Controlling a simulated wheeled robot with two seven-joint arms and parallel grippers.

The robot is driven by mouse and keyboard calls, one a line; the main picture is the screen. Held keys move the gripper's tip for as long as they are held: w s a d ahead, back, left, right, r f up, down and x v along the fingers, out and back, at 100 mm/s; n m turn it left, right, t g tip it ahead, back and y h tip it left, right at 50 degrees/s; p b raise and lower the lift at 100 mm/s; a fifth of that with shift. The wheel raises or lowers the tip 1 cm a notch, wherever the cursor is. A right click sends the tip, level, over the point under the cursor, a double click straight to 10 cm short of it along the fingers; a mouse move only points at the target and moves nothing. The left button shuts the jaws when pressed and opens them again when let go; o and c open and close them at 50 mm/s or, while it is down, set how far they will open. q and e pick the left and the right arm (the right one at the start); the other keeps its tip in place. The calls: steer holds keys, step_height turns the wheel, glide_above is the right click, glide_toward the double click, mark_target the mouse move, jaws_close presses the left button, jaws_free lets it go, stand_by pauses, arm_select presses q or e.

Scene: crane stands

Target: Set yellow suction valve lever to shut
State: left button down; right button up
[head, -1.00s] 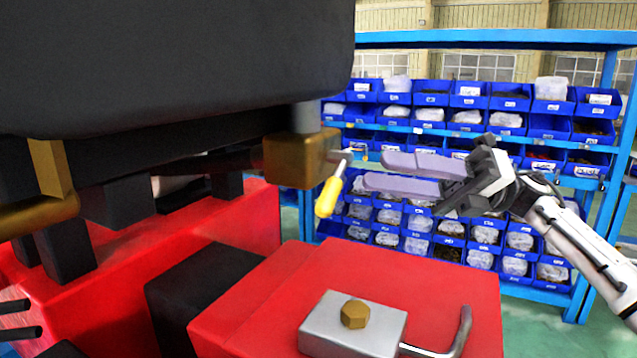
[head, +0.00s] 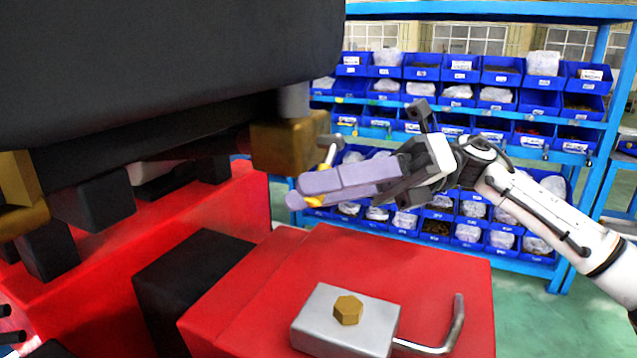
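The valve is a brass block (head: 283,146) under the big black body, with a short metal stem at its right side. The yellow lever (head: 316,200) hangs down from that stem, mostly hidden behind my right gripper's fingers. Bits of yellow show above and below the near finger. My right gripper (head: 300,192) reaches in from the right with its pale purple fingers at the lever. The near finger crosses in front of the lever, and the other finger's tip shows just below. Whether they press on the lever cannot be seen. My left gripper is not in view.
A black body (head: 170,60) overhangs the upper left. A red block (head: 400,270) below carries a grey box (head: 345,320) with a brass hex knob and a bent metal handle (head: 455,325). Blue shelving with bins (head: 460,68) stands behind. Green floor is free at right.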

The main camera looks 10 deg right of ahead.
steer(key=shift+a, duration=0.1)
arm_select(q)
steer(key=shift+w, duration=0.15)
arm_select(e)
jaws_close()
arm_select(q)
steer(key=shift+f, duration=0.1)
arm_select(e)
steer(key=shift+s+r+m+y+b, duration=0.1)
steer(key=shift+s+m+y+b, duration=0.05)
steer(key=shift+m+y+b, duration=0.3)
steer(key=shift+s+a+r+m+y+b, duration=0.2)
steer(key=shift+r+m+y+b, duration=0.35)
steer(key=shift+m+y+b, duration=0.15)
steer(key=shift+s+a+r+m+y+b, duration=0.15)
steer(key=shift+r+m+y+b, duration=0.15)
steer(key=shift+r+m+y, duration=0.55)
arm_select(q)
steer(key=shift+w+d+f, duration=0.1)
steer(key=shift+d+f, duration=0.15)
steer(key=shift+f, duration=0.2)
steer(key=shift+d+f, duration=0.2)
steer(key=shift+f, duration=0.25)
arm_select(e)
steer(key=shift+r+m+t+y, duration=0.4)
steer(key=shift+m+t+y, duration=0.2)
steer(key=shift+m, duration=0.5)
